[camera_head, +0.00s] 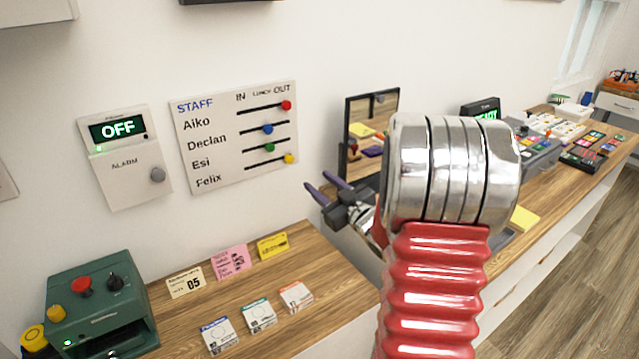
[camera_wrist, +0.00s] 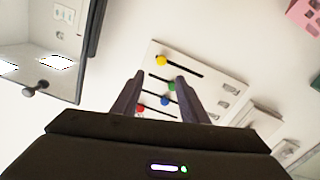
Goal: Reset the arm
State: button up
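My arm rises in the head view as a red ribbed sleeve (camera_head: 430,285) with a shiny metal joint (camera_head: 450,170) on top. My gripper (camera_head: 320,182) shows left of that joint, its two dark purple fingers pointing up and left towards the white wall. It also shows in the wrist view (camera_wrist: 158,80), where the fingers stand apart with nothing between them. The gripper is open and empty. It is in front of the black-framed mirror's lower left side in the picture. The joint hides part of the counter behind it.
A staff board (camera_head: 238,137) with coloured sliders and an alarm panel (camera_head: 125,155) reading OFF hang on the wall. A black-framed mirror (camera_head: 346,140) stands behind the gripper. A green machine (camera_head: 95,300), cards and small boxes lie on the wooden counter (camera_head: 335,290). Crowded devices stand right.

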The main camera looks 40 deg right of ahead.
dwell(0.4)
jog(key=s+d+f+m+g+h, duration=0.35)
jog(key=d+f+g, duration=0.2)
jog(key=f, duration=0.45)
jog(key=s+a+f+m+g+h, duration=0.1)
jog(key=s+a+f+m+g, duration=0.15)
jog(key=s+g, duration=0.5)
jog(key=s+a+r+n+y, duration=0.1)
jog(key=s+a+r, duration=0.3)
jog(key=a, duration=0.6)
jog(key=s+a+r+n+y, duration=0.1)
jog(key=s+a+r, duration=0.4)
jog(key=a, duration=0.6)
jog(key=s+a+r+n+y, duration=0.1)
jog(key=s+a+r+y, duration=0.2)
jog(key=s+a+r, duration=0.2)
jog(key=s+a, duration=0.3)
jog(key=a, duration=0.3)
jog(key=shift+s+a+r+t, duration=0.15)
jog(key=shift+s+a+t, duration=0.1)
jog(key=shift+s+t, duration=0.1)
dwell(0.6)
